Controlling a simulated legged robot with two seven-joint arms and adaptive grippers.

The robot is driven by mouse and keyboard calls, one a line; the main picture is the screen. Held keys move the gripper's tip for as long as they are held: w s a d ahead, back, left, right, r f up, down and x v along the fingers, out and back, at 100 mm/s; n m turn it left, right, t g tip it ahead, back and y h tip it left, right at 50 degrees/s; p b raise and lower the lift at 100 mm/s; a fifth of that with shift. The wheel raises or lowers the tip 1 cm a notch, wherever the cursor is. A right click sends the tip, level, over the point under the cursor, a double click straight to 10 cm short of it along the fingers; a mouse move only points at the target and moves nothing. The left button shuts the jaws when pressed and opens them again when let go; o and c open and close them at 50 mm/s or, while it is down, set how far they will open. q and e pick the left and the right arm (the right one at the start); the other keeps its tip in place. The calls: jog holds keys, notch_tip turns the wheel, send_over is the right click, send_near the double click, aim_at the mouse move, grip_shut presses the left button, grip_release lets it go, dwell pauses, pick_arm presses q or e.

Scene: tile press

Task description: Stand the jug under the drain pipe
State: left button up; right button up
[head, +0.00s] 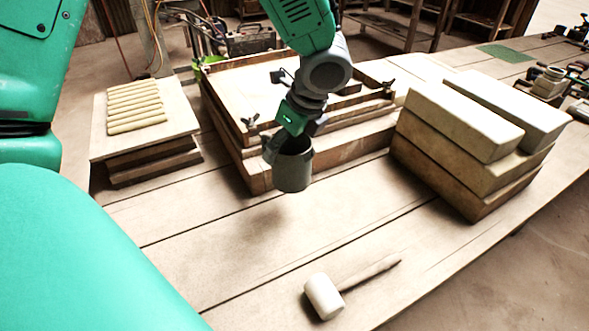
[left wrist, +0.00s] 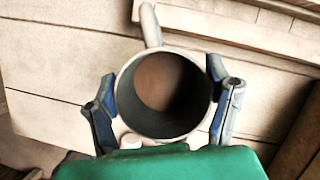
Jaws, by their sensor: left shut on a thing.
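The grey jug (head: 293,171) is in the middle of the head view, in front of the wooden press frame (head: 330,150) with its wing nuts. My left gripper (head: 289,139) is shut on it and holds it above the table, with a shadow below. In the left wrist view the jug (left wrist: 122,92) is seen from above with its round mouth open and its handle at the top. The fingers of my left gripper (left wrist: 163,108) lie on both sides of it. I cannot make out the drain pipe. My right gripper is not in view.
A white-headed mallet (head: 323,296) lies on the front of the table (head: 210,270). Thick pale slabs (head: 462,120) are stacked at the right. Boards with pale strips (head: 136,107) stand at the left. The table between the press and the mallet is clear.

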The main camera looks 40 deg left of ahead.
aim_at(290, 180)
pick_arm(q)
jog(key=f, duration=0.2)
jog(key=d+f+b, duration=0.1)
jog(key=f, duration=0.1)
jog(key=shift+d+f, duration=0.1)
jog(key=shift+f, duration=0.15)
jog(key=shift+d+f+b, duration=0.25)
jog(key=shift+f+b, duration=0.05)
jog(key=shift+f, duration=0.25)
jog(key=b+x, duration=0.1)
jog(key=x, duration=0.3)
jog(key=shift+d+f, duration=0.1)
jog(key=shift+d, duration=0.1)
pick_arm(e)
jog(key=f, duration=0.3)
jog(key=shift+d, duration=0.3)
pick_arm(q)
jog(key=shift+d, duration=0.2)
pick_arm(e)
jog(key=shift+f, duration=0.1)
pick_arm(q)
jog(key=o, duration=1.7)
jog(key=shift+d, duration=0.1)
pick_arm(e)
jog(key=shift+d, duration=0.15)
